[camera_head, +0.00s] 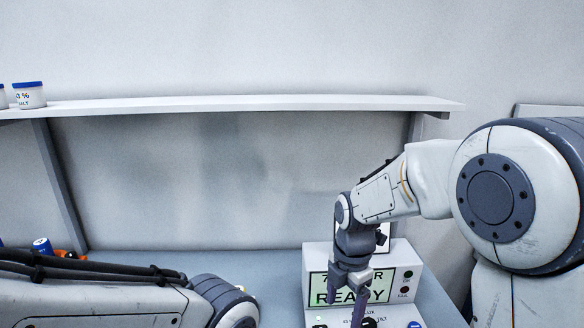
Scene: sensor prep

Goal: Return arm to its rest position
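My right arm comes in from the right and reaches down to the middle. My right gripper (347,292) is in front of a white device with a lit display (377,292) that reads "READY". Its fingers are apart, and part of the display shows between them; nothing is seen held. I cannot tell whether the fingertips touch the device. My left arm (100,302) lies across the lower left, and its gripper is out of view.
A shelf (250,103) runs along the back wall, with a blue-lidded white jar (29,96) at its left end. Blue and orange items (42,246) sit at the left behind my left arm. The grey table (270,268) between my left arm and the device looks clear.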

